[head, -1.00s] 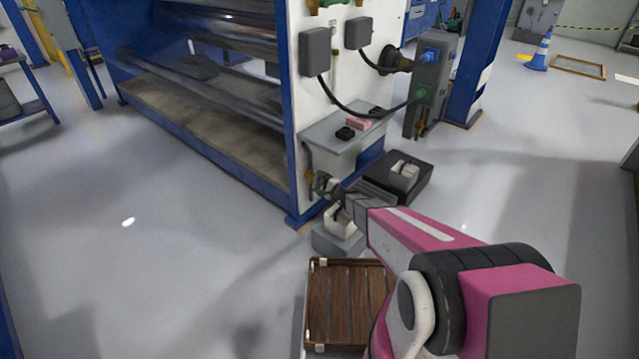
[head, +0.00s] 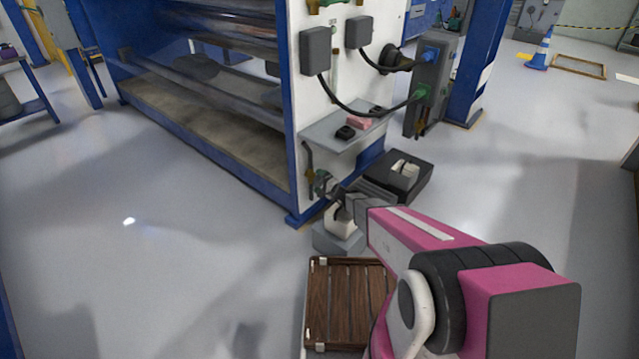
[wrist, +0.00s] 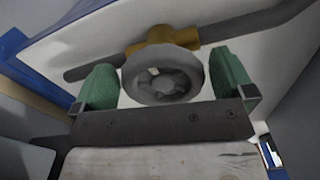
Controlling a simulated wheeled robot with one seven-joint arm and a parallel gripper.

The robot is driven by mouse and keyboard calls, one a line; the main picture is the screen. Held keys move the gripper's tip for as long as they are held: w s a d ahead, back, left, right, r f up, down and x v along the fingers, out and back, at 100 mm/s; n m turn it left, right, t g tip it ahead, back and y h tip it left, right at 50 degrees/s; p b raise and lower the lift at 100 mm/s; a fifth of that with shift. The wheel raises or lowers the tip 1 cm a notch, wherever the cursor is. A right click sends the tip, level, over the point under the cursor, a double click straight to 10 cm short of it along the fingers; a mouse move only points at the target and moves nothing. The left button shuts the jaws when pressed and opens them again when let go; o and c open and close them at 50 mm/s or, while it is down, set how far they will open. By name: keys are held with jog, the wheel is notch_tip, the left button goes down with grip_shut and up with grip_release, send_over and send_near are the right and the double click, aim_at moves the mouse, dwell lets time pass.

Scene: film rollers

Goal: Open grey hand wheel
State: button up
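The grey hand wheel (wrist: 163,78) sits on a brass valve fitting (wrist: 162,38) on a dark pipe along the white panel in the wrist view. My gripper (wrist: 166,72) is open, with one green finger pad on each side of the wheel. Narrow gaps show between the pads and the wheel's rim, so I see no firm hold. In the head view my gripper (head: 332,188) is at the lower corner of the white machine end panel (head: 292,100). The wheel is small there and partly hidden by my gripper.
A small shelf (head: 325,134) with a pink block (head: 358,121) juts out above my gripper. A black box (head: 408,178) and a wooden slatted crate (head: 318,310) stand on the floor nearby. The floor to the left is clear.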

aim_at(319, 177)
notch_tip(319, 177, up, 5)
jog(key=shift+s+a+f, duration=0.1)
jog(key=shift+s, duration=0.05)
jog(key=s+a+r, duration=0.6)
jog(key=s+a, duration=0.1)
jog(key=s, duration=0.1)
jog(key=shift+a, duration=0.35)
jog(key=shift+s, duration=0.1)
